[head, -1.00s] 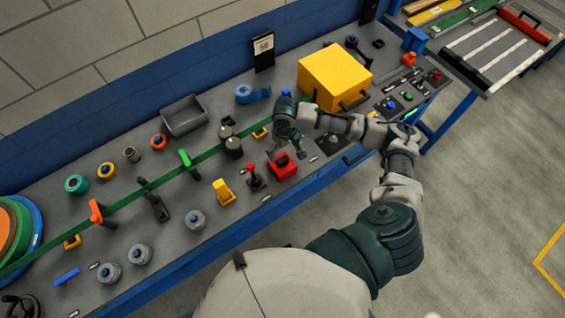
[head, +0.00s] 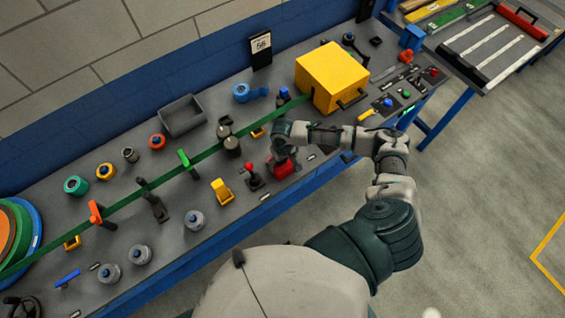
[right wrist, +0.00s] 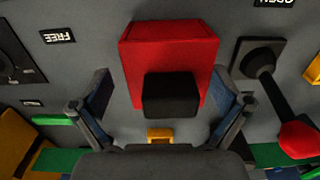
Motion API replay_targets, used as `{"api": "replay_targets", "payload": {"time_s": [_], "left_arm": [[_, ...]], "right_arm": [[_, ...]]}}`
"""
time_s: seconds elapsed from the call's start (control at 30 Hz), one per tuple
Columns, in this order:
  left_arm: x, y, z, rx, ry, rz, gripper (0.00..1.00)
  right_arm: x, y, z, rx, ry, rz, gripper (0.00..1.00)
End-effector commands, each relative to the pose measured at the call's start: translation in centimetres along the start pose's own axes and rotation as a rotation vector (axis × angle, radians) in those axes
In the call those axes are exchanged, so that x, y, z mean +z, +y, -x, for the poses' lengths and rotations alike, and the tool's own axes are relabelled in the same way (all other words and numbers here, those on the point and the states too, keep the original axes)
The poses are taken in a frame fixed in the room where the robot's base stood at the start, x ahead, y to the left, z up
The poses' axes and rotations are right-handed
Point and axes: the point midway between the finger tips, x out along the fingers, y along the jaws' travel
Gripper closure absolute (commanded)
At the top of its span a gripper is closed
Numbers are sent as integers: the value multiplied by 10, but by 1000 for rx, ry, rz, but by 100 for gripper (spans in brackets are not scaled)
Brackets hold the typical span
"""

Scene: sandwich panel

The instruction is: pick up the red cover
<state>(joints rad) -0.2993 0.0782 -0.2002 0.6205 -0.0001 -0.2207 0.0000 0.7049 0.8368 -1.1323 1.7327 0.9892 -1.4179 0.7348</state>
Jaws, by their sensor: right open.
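The red cover (head: 285,170) is a red block on the grey panel, partly hidden by my right gripper (head: 283,158) in the head view. In the right wrist view the red cover (right wrist: 168,45) has a black block-shaped handle (right wrist: 170,95) on its near side. My right gripper (right wrist: 161,95) is open, with one finger on each side of the black handle and clear gaps beside it. Whether the fingers reach down to the handle's depth I cannot tell. My left gripper is not in view.
A red-knobbed lever (head: 250,170) stands close beside the cover; it also shows in the right wrist view (right wrist: 300,138). A yellow box (head: 333,75) stands behind on the panel. A yellow handle (head: 223,190) and several knobs lie farther left.

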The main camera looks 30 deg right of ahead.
Motion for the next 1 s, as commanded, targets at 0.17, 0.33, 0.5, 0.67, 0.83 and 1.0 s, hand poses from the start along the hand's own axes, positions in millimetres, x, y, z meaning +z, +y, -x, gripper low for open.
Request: {"api": "replay_targets", "payload": {"time_s": [0.17,0.33,0.5,0.67,0.83,1.0], "left_arm": [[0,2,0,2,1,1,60],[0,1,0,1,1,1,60],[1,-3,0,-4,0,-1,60],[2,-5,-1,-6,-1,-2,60],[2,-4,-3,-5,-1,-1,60],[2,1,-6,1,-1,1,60]], "right_arm": [[0,-3,1,3,0,1,40],[-1,-3,1,3,1,1,55],[0,0,1,0,0,0,55],[0,1,7,-1,2,0,55],[-1,0,26,-1,3,1,55],[20,-4,37,0,-2,3,55]]}}
